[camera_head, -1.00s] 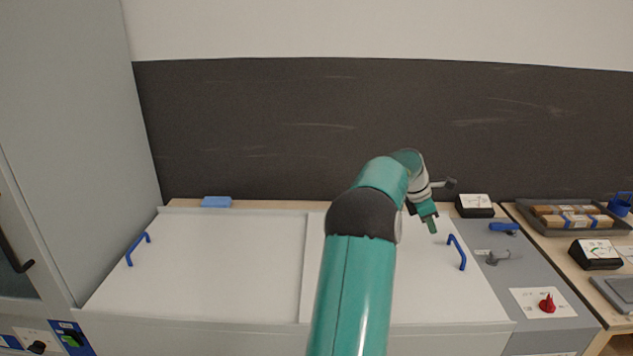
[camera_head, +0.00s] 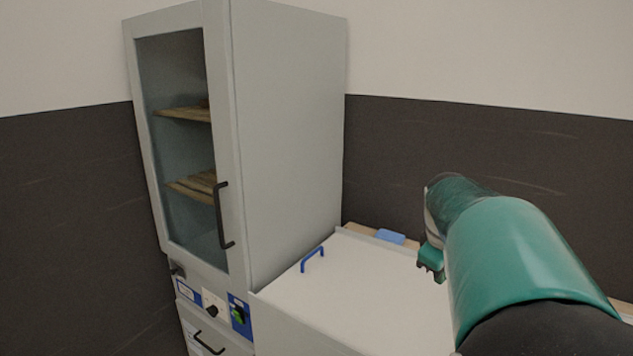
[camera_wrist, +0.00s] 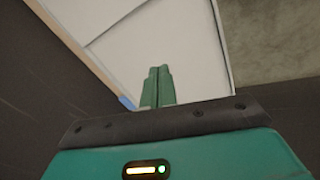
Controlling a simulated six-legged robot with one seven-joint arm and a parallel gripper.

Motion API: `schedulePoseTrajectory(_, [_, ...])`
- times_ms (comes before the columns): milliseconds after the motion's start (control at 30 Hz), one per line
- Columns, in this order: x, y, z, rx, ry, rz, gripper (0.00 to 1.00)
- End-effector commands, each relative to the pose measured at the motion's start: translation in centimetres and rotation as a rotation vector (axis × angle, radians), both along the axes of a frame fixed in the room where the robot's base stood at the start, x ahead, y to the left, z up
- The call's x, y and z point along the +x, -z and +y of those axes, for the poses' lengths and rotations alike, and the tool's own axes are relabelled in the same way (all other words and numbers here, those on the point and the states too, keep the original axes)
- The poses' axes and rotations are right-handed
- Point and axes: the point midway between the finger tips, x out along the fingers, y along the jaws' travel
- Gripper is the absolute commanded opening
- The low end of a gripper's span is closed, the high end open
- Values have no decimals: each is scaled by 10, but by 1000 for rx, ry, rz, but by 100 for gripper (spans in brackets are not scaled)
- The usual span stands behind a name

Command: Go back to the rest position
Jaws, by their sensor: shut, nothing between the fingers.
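My gripper (camera_wrist: 158,84) shows in the wrist view with its two green fingers side by side and touching, with nothing held. In the head view my gripper (camera_head: 432,268) is at the right, partly hidden by my own arm, above the white worktop (camera_head: 370,290). In the wrist view the white worktop (camera_wrist: 190,45) lies beyond the fingertips, and the gripper appears clear of it.
A tall grey cabinet (camera_head: 290,140) with a glass door and black handle (camera_head: 220,215) stands left of the worktop. A blue handle (camera_head: 312,257) is on the worktop, and a blue block (camera_head: 391,236) lies at its back edge. Knobs (camera_head: 211,311) sit below the cabinet.

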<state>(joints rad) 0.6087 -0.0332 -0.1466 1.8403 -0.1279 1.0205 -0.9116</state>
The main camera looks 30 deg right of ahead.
Motion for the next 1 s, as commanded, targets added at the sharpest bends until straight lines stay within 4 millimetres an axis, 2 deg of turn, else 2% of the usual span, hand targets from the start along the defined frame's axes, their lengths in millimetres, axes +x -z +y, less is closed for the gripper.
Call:
schedulePoseTrajectory(33, [7,-5,38,14,-5,-43,0])
schedulePoseTrajectory(133, [12,-8,102,53,11,-119,0])
schedulePoseTrajectory(233, [8,-6,165,103,27,-186,0])
schedulePoseTrajectory(400, [-17,6,259,200,57,-278,0])
schedulePoseTrajectory(500, [-39,18,303,260,76,-318,0])
schedulePoseTrajectory(600, [-57,29,332,309,97,-343,0])
schedulePoseTrajectory(700, [-69,37,347,339,111,-355,0])
schedulePoseTrajectory(1000, [-73,41,352,351,121,-359,0])
